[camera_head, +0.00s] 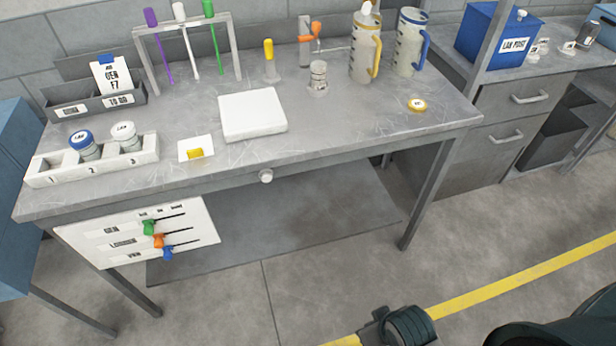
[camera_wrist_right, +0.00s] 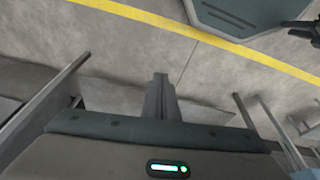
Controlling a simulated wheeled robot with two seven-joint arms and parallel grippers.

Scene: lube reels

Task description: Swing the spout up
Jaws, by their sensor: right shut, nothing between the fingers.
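A clear jug with a yellow handle (camera_head: 364,50) stands upright at the back of the bench, with a pale piece (camera_head: 367,7) at its top, cut off by the frame edge. I cannot tell which way a spout on it points. A similar jug with a blue handle (camera_head: 407,42) stands to its right. My right gripper (camera_wrist_right: 160,78) is shut and empty in the right wrist view, over the floor and away from the jugs. A dark part at the right edge of that view looks like my left gripper (camera_wrist_right: 300,29); its fingers are unclear.
The bench (camera_head: 330,128) also bears a clear tube with an orange fitting (camera_head: 310,32), a metal cylinder (camera_head: 318,75), a white block (camera_head: 252,113), a numbered tray (camera_head: 45,175) and a rod rack (camera_head: 235,50).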

